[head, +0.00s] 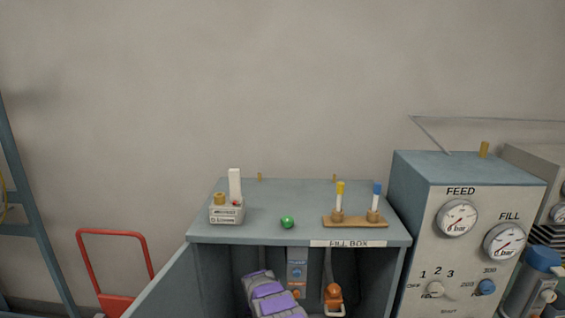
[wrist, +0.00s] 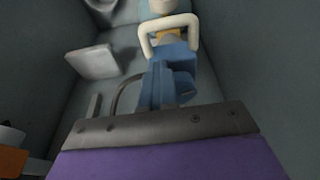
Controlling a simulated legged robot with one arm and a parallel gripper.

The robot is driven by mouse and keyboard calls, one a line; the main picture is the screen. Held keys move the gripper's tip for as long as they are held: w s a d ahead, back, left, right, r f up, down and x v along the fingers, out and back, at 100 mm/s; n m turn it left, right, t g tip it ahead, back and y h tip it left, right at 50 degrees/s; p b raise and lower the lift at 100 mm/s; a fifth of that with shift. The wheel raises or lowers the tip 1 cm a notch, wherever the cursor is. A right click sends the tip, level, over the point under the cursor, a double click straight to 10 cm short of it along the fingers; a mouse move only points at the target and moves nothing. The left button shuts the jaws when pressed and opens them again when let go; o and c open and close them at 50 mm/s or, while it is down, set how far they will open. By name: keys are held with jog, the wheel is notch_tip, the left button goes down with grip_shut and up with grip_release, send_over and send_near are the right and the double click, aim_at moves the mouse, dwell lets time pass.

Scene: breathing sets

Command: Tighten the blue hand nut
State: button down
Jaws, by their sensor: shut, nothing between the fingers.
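In the wrist view a blue blocky part (wrist: 170,85), which looks like the blue hand nut, sits below a white loop handle (wrist: 168,35) on a pale body. A thin curved hose or bar runs beside its left side. My gripper (wrist: 160,122) shows as a dark bolted edge with purple behind it. It is shut and empty, just in front of the blue part; I cannot tell whether they touch. In the head view my purple and grey arm end (head: 272,298) reaches into the open fill box (head: 255,236) and hides that blue part.
Inside the box an orange fitting with a white loop (head: 333,297) hangs to the right. Its side walls are close. On top stand a labelled block (head: 227,214), a green ball (head: 287,222) and a wooden rack (head: 350,222). A gauge panel (head: 470,260) stands right.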

jog(key=shift+w+d+r, duration=0.3)
jog(key=shift+w+d, duration=0.1)
jog(key=shift+w, duration=0.2)
jog(key=p+v, duration=0.1)
jog(key=v, duration=0.4)
jog(key=shift+r+p, duration=0.2)
jog(key=shift+p, duration=0.15)
